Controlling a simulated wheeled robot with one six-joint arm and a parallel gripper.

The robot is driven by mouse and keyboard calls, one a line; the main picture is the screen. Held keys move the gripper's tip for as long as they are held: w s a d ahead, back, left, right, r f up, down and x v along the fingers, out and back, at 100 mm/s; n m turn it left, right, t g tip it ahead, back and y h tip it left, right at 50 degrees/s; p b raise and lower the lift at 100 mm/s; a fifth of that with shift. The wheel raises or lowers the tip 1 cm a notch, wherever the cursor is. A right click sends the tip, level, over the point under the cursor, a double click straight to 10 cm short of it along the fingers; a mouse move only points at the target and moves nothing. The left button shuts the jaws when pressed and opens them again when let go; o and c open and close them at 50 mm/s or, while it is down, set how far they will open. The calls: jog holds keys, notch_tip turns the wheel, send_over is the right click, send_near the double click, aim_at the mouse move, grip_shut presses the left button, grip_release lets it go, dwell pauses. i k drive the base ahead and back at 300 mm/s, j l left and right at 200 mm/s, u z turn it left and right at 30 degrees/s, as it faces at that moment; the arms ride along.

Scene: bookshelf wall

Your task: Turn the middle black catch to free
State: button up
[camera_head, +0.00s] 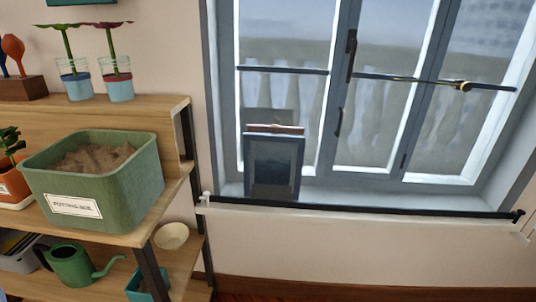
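A tall blue-grey window (341,90) with several panes fills the right half of the view. A black catch (351,55) sits upright on its central frame, level with the upper panes. A second dark, thinner fitting (338,122) sits lower on the same frame, slightly tilted. A small dark mark (403,161) shows on the frame further right. I cannot tell which of these is the middle catch, or how it is turned. My gripper is not in view.
A horizontal bar with a brass-coloured end (462,86) crosses the panes.

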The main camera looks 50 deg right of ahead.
aim_at(520, 212)
jog(key=z, duration=1.9)
